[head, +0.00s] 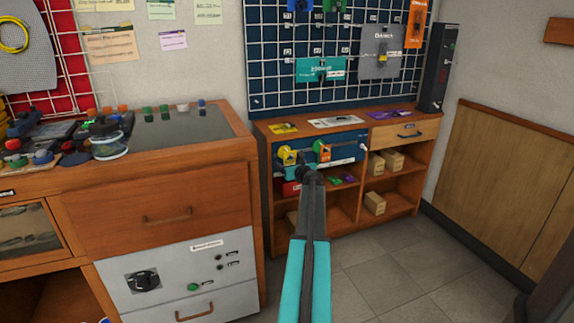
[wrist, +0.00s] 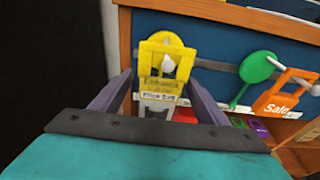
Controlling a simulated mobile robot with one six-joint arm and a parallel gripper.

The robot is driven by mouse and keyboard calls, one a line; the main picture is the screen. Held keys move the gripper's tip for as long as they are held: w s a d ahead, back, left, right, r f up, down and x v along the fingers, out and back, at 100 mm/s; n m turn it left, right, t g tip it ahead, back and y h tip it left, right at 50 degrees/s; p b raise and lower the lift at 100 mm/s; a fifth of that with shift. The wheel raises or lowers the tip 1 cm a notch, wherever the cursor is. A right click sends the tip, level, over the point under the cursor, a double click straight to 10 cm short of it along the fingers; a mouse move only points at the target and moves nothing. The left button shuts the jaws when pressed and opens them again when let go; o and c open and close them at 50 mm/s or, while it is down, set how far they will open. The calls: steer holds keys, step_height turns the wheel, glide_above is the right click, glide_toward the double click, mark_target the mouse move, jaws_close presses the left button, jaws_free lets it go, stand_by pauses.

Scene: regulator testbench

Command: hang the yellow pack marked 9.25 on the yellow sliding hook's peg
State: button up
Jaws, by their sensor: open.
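The yellow pack (wrist: 160,84) is upright in the wrist view, with a marked strip along its bottom that is too blurred to read surely. The white tip of a peg (wrist: 168,64) shows within the opening at its top, so the pack appears to hang around the peg. The yellow sliding hook's round plate (wrist: 161,37) is right behind it, and also shows in the head view (head: 284,151). My gripper (wrist: 158,92) is open, one finger on each side of the pack, with visible gaps. In the head view, my gripper (head: 300,168) is at the blue panel.
A green round hook (wrist: 258,68) and an orange pack (wrist: 287,93) are to the right along the grey rail (wrist: 222,68). More packs lie on the shelf below. The wooden cabinet (head: 262,185) frames the blue panel. A drawer unit (head: 180,220) stands at left; the floor at right is clear.

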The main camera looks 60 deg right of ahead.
steer(key=p+v, duration=0.2)
steer(key=v, duration=1.1)
steer(key=shift+p, duration=0.3)
steer(key=shift+s, duration=0.1)
stand_by(0.4)
